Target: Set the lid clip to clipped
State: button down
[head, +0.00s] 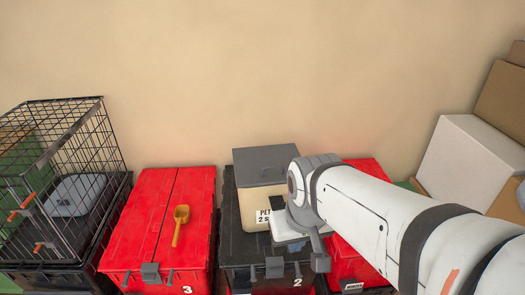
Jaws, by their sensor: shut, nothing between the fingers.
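A dark lid clip (150,273) sits at the front edge of the red tote marked 3 (140,225). A similar dark clip (275,267) is at the front of the black tote marked 2 (230,225). I cannot tell which clip the task means, or whether either is clipped. My gripper (320,262) is shut and empty, at the front right of the black tote, to the right of its clip. It partly hides the red tote behind it (362,170). I cannot tell whether it touches anything.
A beige bin with a grey lid (265,165) stands on the black tote, and an orange scoop (181,215) lies on tote 3. A wire crate (80,150) stands at left. Boxes (470,155) are stacked at right. My arm covers the lower right.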

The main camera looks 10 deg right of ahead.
aim_at(277, 202)
jog(key=z, duration=1.25)
jog(key=k, duration=1.1)
jog(key=u, duration=1.4)
jog(key=i, duration=1)
jog(key=u, duration=0.05)
